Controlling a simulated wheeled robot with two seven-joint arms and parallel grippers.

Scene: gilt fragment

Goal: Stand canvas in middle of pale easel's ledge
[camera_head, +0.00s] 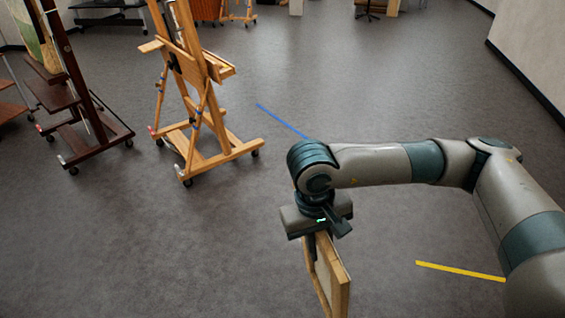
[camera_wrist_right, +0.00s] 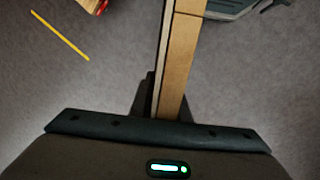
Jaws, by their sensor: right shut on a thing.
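The canvas (camera_head: 333,280) shows in the head view as a thin panel with pale wooden edges, hanging upright below my right gripper. My right gripper (camera_head: 316,240) is shut on its top edge, and the lower part of the canvas runs out of the picture. In the right wrist view the canvas (camera_wrist_right: 178,62) is seen edge-on, running up from the gripper (camera_wrist_right: 160,108). The pale easel (camera_head: 193,95) stands on the floor at upper left, apart from the canvas, its ledge (camera_head: 220,66) at mid-height. My left gripper is not in view.
A dark brown easel (camera_head: 80,90) holding a picture (camera_head: 38,38) stands left of the pale easel. A blue floor strip (camera_head: 281,120) and a yellow one (camera_head: 460,271) lie on the grey floor. The floor between canvas and pale easel is clear.

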